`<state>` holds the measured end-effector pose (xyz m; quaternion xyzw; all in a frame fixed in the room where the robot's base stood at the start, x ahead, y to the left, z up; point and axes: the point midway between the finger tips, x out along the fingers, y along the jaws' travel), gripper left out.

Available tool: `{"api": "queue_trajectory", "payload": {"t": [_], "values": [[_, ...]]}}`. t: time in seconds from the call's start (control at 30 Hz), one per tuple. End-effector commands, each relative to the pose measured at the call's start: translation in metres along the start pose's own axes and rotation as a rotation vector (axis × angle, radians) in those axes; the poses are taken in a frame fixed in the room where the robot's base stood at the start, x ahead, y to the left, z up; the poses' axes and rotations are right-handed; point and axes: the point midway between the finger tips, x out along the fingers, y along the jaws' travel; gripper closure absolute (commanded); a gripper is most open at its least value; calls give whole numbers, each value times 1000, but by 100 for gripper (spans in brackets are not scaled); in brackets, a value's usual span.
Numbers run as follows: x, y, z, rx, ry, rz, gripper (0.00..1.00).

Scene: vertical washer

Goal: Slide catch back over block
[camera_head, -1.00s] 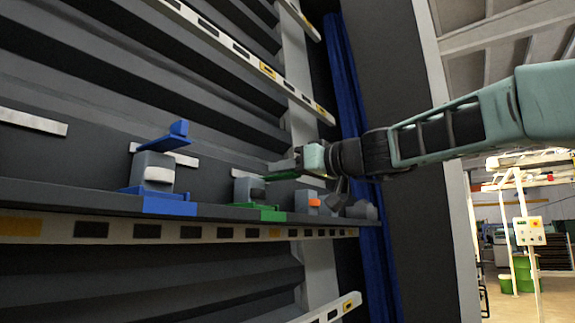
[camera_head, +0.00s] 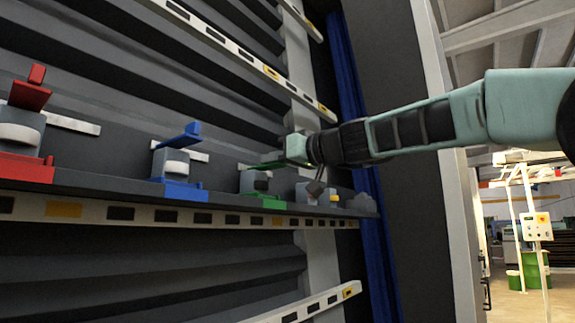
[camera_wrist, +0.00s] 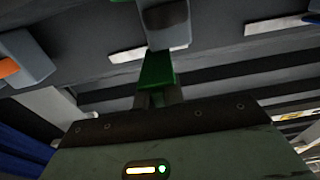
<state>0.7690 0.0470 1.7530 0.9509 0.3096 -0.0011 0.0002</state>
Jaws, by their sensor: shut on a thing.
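A grey block (camera_head: 254,181) on a green base (camera_head: 266,202) sits on the dark ledge, with a green catch (camera_head: 264,165) above it. My gripper (camera_head: 281,160) comes in from the right and is shut on the catch. In the wrist view my gripper (camera_wrist: 158,98) holds the end of the green catch (camera_wrist: 157,66), whose other end reaches towards the grey block (camera_wrist: 166,25). My fingertips are partly hidden in the head view. I cannot tell whether the catch touches the block.
To the left stand similar units with a raised blue catch (camera_head: 181,137) and a raised red catch (camera_head: 30,90). A grey unit with a yellow mark (camera_head: 334,197) stands close below my arm on the right. A slotted pale rail (camera_head: 150,215) runs under the ledge.

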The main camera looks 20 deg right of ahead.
Motion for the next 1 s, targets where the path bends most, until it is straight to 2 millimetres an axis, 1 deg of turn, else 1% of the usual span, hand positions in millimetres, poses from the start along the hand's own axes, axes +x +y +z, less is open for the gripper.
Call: {"api": "queue_trajectory", "payload": {"t": [0.1, 0.2, 0.53, 0.57, 0.6, 0.63, 0.9, 1.0], "values": [[-1, -12, 2, -3, 2, 0, 100], [-1, -18, 1, -1, 3, 0, 100], [-2, -19, 0, -1, 2, 2, 100], [-2, -19, -1, -1, 2, 2, 84], [-2, -19, -1, -1, 2, 2, 73], [-2, -19, -1, -1, 2, 2, 67], [-2, -19, 0, -1, 2, 2, 67], [-7, -19, 0, -2, 4, 3, 67]]}}
